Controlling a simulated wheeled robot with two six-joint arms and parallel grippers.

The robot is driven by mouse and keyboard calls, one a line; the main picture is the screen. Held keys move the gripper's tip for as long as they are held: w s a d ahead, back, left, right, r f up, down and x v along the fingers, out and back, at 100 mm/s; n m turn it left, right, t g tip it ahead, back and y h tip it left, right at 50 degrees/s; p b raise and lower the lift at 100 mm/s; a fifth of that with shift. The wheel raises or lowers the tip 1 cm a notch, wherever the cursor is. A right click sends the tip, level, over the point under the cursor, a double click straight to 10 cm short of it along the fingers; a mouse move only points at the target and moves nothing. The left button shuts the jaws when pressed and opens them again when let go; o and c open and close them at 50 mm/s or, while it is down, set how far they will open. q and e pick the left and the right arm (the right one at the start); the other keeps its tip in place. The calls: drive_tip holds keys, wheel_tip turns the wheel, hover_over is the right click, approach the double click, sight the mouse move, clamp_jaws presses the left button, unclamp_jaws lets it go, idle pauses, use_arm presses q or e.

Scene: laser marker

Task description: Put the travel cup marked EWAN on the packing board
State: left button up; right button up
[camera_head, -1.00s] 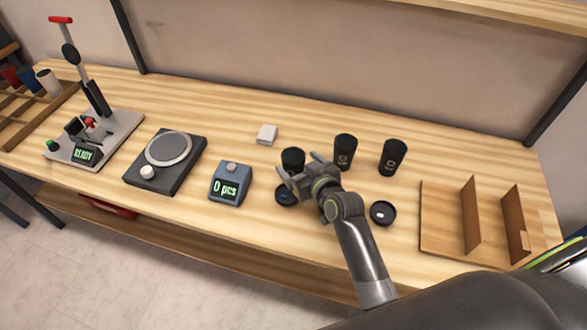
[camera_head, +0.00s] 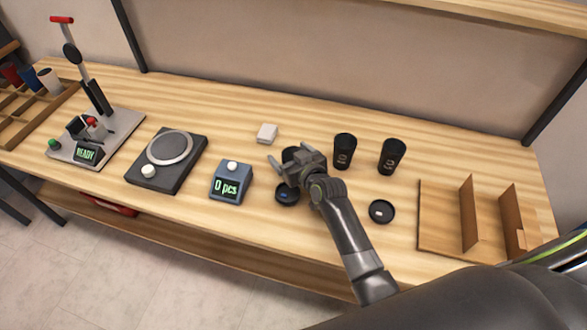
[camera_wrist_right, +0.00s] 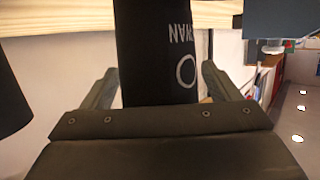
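Three black travel cups stand on the bench. One cup (camera_head: 289,153) is partly hidden behind my right gripper (camera_head: 294,163); the others are the middle cup (camera_head: 344,151) and the right cup (camera_head: 391,156). In the right wrist view a black cup (camera_wrist_right: 155,50) stands between the open fingers of my right gripper (camera_wrist_right: 160,88), with a gap visible at its left side. The names on the other two cups are too small to read. The wooden packing board (camera_head: 440,225) with upright dividers lies at the right, bare. My left gripper is not in view.
Black lids (camera_head: 286,195) and (camera_head: 382,211) lie near the front edge. A counter (camera_head: 231,183) reading 0 pcs, a dark scale-like plate (camera_head: 166,162), a press (camera_head: 95,135) reading READY and a white block (camera_head: 267,132) stand left. Bench between right cup and board is clear.

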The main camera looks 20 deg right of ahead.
drive_tip(key=c, duration=0.7)
